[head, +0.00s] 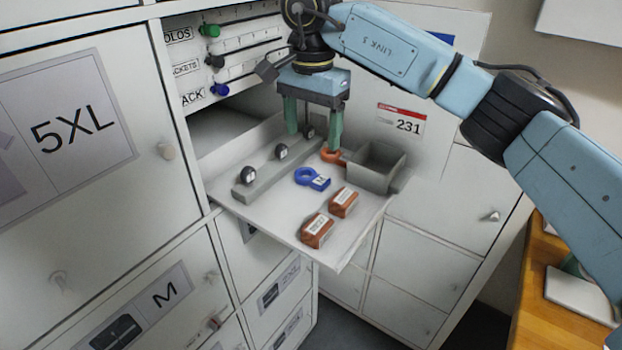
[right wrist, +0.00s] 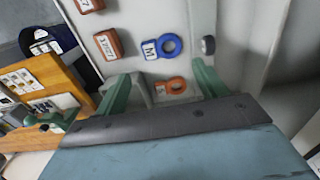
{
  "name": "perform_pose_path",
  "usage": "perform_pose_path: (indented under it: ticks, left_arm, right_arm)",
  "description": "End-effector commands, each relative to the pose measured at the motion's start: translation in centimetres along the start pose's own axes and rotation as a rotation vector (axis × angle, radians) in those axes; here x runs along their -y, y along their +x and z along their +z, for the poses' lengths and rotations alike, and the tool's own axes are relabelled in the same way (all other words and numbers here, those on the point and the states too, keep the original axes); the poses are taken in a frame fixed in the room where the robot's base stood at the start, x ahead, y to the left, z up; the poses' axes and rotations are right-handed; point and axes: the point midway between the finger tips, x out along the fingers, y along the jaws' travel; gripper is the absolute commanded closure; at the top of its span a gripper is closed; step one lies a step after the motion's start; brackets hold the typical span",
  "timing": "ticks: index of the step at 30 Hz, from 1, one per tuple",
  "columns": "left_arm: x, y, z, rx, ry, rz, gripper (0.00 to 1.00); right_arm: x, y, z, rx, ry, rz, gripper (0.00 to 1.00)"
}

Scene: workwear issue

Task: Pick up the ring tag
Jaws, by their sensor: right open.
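A blue ring tag (head: 313,179) marked M lies flat on the pull-out shelf (head: 290,227). An orange ring tag (head: 331,156) lies behind it, beside a grey open box. My right gripper (head: 313,140) is open and empty above the back part of the shelf, and one finger overlaps the orange tag in the head view. In the right wrist view the orange tag (right wrist: 173,86) shows between the open fingers (right wrist: 160,85), with the blue tag (right wrist: 163,46) beyond it. I cannot tell whether a finger touches the orange tag. My left gripper is not in view.
The grey open box (head: 366,176) stands at the shelf's right. A grey bar (head: 257,180) with several dark round pieces runs along the left. Two brown labelled blocks (head: 343,203) (head: 316,231) sit near the front edge. Locker doors surround the shelf.

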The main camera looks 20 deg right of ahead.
Motion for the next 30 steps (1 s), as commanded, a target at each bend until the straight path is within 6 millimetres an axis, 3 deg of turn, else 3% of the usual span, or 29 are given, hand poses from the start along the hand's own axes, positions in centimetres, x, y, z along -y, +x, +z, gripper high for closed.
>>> perform_pose_path:
  ticks: [3, 12, 21, 30]
  left_arm:
    - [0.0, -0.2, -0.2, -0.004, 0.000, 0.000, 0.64]
    - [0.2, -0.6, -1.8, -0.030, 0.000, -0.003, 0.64]
    - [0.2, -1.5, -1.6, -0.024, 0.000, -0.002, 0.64]
    - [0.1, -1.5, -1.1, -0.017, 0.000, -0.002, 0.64]
  right_arm:
    - [0.0, 2.2, 0.1, 0.002, -0.001, 0.002, 0.28]
    - [0.0, 4.7, 0.0, 0.002, 0.000, 0.002, 0.28]
    - [0.1, 8.8, 0.0, 0.002, 0.000, 0.001, 0.28]
    - [0.2, 9.2, -0.1, 0.000, 0.000, -0.001, 0.31]
